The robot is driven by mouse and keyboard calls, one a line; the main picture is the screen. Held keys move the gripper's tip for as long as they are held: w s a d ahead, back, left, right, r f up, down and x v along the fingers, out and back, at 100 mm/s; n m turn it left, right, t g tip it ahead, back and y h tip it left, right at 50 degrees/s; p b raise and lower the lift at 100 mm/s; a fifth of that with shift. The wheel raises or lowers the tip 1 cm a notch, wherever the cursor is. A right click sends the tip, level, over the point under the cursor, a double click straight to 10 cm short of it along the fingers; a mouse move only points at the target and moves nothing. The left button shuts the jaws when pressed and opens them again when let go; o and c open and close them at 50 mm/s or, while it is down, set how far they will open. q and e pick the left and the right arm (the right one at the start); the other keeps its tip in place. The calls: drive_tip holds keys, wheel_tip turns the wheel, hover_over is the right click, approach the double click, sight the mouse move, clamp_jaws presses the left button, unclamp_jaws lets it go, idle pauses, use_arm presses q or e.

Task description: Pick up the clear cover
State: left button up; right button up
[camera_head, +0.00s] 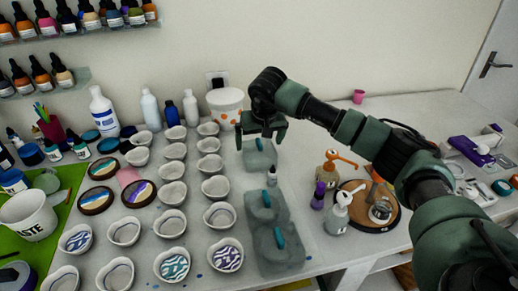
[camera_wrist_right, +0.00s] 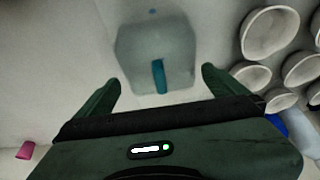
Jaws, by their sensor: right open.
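A clear, greyish cover (camera_head: 262,161) with a teal handle stands at the back of a row of similar covers on the table. In the right wrist view the cover (camera_wrist_right: 140,45) lies ahead of the fingers, with its teal handle (camera_wrist_right: 158,76) near the middle between them. My right gripper (camera_head: 262,134) is open and empty, just above and behind this cover. Both fingers also show in the right wrist view (camera_wrist_right: 160,80), apart from the handle. Two more clear covers, a middle one (camera_head: 253,207) and a front one (camera_head: 264,253), stand nearer. My left gripper is out of view.
Several white cups (camera_head: 215,188) stand in rows close left of the covers. A round wooden board (camera_head: 392,219) with bottles is to the right. A patterned pot (camera_head: 224,103) stands behind, near the wall.

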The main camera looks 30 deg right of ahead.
drive_tip(key=shift+w+f, duration=0.15)
drive_tip(key=shift+f, duration=0.2)
drive_tip(key=c, duration=1.1)
drive_tip(key=shift+r, duration=0.1)
drive_tip(key=shift+c, duration=0.2)
